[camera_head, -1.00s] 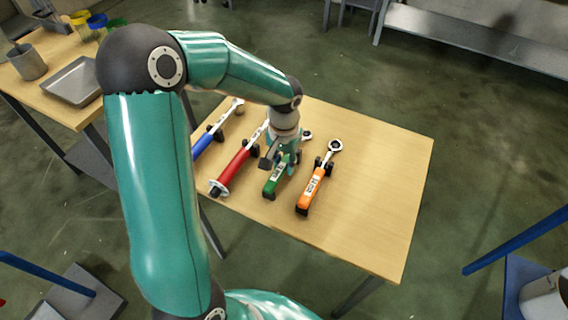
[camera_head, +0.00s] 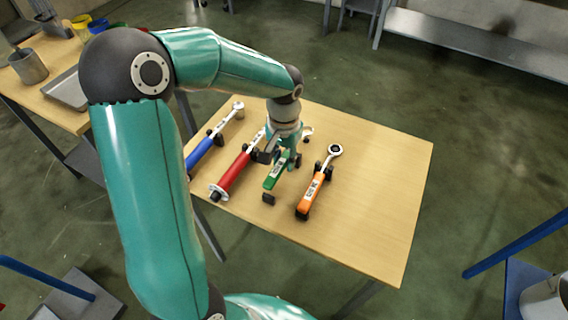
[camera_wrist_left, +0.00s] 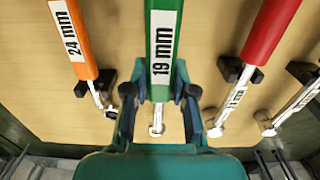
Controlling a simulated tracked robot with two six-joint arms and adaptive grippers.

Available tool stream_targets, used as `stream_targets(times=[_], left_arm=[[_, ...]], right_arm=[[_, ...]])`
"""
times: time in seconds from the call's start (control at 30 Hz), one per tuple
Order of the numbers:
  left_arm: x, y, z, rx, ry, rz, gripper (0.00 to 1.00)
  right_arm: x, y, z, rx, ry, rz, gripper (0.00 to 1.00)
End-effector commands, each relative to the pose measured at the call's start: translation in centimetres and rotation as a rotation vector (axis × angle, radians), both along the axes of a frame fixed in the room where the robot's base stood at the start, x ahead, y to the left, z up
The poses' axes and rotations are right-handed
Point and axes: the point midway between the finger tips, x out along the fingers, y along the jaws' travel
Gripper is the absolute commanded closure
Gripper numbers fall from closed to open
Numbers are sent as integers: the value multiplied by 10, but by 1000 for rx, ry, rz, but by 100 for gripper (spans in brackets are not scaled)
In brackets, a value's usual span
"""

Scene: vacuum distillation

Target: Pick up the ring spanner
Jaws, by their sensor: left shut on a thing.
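My left gripper (camera_head: 280,155) is shut on a green-handled spanner (camera_head: 275,174) labelled 19 mm. In the left wrist view the fingers (camera_wrist_left: 159,105) lie on both sides of its green handle (camera_wrist_left: 161,60). The handle is raised a little, with a dark rest block (camera_head: 268,197) showing below its near end. Its metal head (camera_head: 307,131) is partly hidden by the gripper. An orange-handled spanner (camera_head: 311,192) labelled 24 mm, with a clear ring head (camera_head: 334,150), lies to the right on its rests. My right gripper is not in view.
A red-handled tool (camera_head: 234,174) and a blue-handled one (camera_head: 202,149) lie to the left on the wooden table (camera_head: 375,200). The table's right side is clear. A side table with a grey tray (camera_head: 66,92) and a metal cup (camera_head: 29,66) stands at upper left.

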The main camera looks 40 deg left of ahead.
Motion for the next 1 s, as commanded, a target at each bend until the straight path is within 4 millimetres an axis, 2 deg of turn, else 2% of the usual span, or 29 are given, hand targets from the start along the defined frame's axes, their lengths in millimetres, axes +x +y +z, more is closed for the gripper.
stream_targets(times=[0.3,0.5,0.7,1.0], left_arm=[[2,0,88,1,-10,-1,100],[1,-1,135,0,-6,-1,100],[1,0,160,0,-4,-2,100],[1,-1,167,0,-2,-2,100]], right_arm=[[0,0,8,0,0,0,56],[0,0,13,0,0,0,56],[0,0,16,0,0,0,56],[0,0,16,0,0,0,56]])
